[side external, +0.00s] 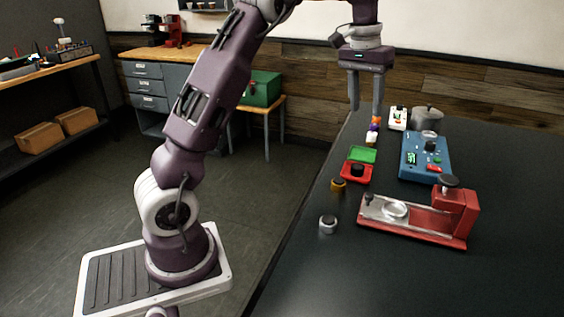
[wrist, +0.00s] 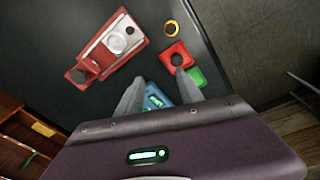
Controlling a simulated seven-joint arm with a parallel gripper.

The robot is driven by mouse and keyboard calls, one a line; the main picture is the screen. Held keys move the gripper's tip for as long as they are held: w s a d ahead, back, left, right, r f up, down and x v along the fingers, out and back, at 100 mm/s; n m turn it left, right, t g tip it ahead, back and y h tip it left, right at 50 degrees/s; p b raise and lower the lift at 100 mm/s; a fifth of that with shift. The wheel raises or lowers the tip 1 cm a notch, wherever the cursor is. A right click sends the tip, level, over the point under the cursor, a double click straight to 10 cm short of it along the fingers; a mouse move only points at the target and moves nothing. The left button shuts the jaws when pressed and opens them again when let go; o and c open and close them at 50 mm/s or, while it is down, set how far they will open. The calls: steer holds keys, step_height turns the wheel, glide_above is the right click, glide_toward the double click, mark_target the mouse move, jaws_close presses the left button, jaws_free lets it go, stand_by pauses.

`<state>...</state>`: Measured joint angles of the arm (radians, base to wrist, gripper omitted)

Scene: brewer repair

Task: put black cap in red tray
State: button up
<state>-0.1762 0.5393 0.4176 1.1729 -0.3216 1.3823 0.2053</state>
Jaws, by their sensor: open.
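The red tray (side external: 345,178) sits near the left edge of the dark table, and it also shows in the wrist view (wrist: 168,50). A dark round piece that looks like the black cap (side external: 358,169) lies inside the red tray; it also shows in the wrist view (wrist: 177,60). My gripper (side external: 366,110) is open and empty, pointing down, high above the table and behind the trays in the side view. In the wrist view its fingertips (wrist: 159,77) are apart, with the right one just below the red tray in the picture.
A green tray (side external: 363,155) adjoins the red tray. A red brewer (side external: 455,211) and a blue unit (side external: 422,168) stand to the right. The front table area is clear.

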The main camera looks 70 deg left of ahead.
steer(key=s+d+r+m+t, duration=0.1)
steer(key=s+d+r, duration=0.2)
steer(key=s+d, duration=0.15)
steer(key=s+d+r+t, duration=0.1)
steer(key=s+d+r, duration=0.25)
steer(key=s, duration=0.25)
steer(key=s+d+f+m, duration=0.1)
steer(key=s+d+f, duration=0.1)
steer(key=s, duration=0.4)
steer(key=s+d+f+m+t, duration=0.1)
steer(key=s+d+f, duration=0.2)
steer(key=s, duration=0.4)
steer(key=s+d+f+m+t, duration=0.1)
steer(key=s+d+f, duration=0.1)
steer(key=s, duration=0.5)
steer(key=shift+s+d+f+y, duration=0.2)
steer(key=shift+d+f+y, duration=0.1)
steer(key=shift+d, duration=0.55)
